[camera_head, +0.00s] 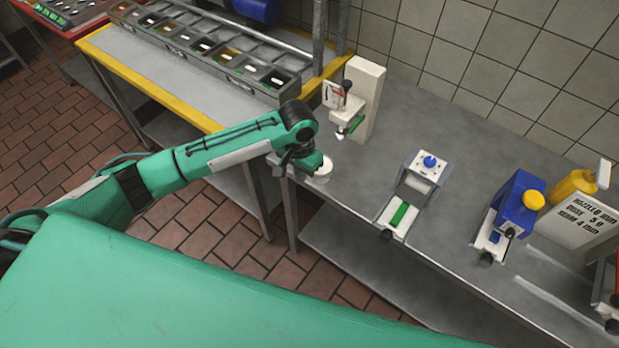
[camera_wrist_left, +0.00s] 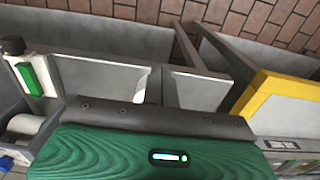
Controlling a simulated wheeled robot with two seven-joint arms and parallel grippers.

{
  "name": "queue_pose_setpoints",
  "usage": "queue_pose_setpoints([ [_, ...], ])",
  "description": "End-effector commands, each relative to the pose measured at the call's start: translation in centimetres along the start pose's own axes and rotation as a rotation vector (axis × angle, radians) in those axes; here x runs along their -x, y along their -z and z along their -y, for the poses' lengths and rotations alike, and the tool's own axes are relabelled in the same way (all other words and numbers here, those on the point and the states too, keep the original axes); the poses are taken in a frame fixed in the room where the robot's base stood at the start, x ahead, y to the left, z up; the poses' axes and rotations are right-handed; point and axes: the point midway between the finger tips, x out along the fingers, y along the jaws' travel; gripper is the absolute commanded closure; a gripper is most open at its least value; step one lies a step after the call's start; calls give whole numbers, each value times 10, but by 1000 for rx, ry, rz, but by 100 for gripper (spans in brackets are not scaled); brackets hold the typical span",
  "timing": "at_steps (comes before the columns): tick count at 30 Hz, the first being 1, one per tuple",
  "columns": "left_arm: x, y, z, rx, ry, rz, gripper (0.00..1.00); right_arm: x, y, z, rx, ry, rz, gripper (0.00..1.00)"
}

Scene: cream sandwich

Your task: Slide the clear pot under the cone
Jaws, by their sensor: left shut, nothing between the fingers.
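A small whitish, see-through pot (camera_head: 323,174) stands at the front left edge of the steel counter. My left gripper (camera_head: 309,163) is shut, right beside the pot on its left and partly covering it; I cannot tell whether they touch. The white dispenser (camera_head: 366,95) stands behind the pot, and a small pale cone (camera_head: 340,136) points down from its arm. The pot is in front of and to the left of the cone, not beneath it. In the left wrist view my gripper body (camera_wrist_left: 150,150) fills the bottom and a pale sliver (camera_wrist_left: 141,87) shows above it. My right gripper is out of view.
A grey device with a blue knob (camera_head: 421,172) and a green-striped plate stands right of the pot. A blue device with a yellow cap (camera_head: 519,205) is farther right. A yellow-edged table with ingredient bins (camera_head: 240,62) adjoins on the left. The counter between pot and cone looks clear.

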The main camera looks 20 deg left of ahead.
Motion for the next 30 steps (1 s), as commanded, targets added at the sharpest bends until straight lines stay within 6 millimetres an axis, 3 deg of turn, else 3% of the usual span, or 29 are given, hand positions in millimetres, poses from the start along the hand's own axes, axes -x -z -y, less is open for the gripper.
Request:
queue_pose_setpoints([
  [11,-79,-1,-1,-1,1,3,100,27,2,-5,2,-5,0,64],
  [19,-76,31,-1,-1,0,-1,100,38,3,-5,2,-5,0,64],
  [30,-78,40,0,-3,1,-2,100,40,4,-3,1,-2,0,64],
])
